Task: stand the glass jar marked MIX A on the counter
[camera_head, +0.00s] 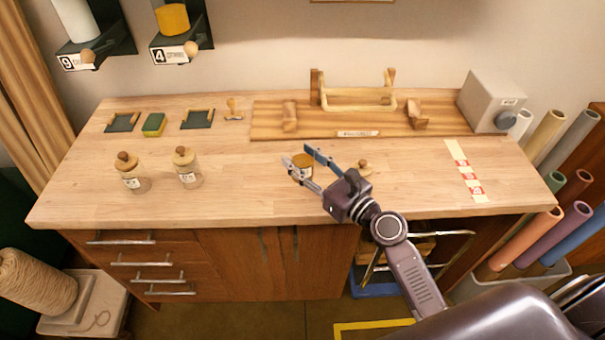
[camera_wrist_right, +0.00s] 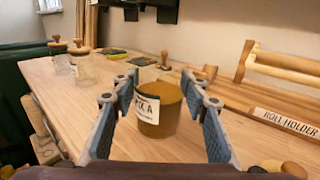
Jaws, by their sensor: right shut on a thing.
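The glass jar marked MIX A (camera_head: 303,162) holds an ochre-yellow fill and has no lid on it. In the right wrist view the jar (camera_wrist_right: 160,108) stands upright between the fingers, its white label turned to the left with "X A" readable. My right gripper (camera_head: 307,163) is shut on the jar, one finger pad on each side. The jar is over the middle front part of the wooden counter (camera_head: 240,190). I cannot tell whether its base touches the counter. My left gripper is not in view.
Two lidded glass jars (camera_head: 133,178) (camera_head: 188,172) stand to the left. A wooden knob lid (camera_head: 363,167) lies just right of my gripper. Behind are a wooden roll holder (camera_head: 270,118), a green sponge (camera_head: 154,124) and a grey box (camera_head: 490,100). The counter's front middle is clear.

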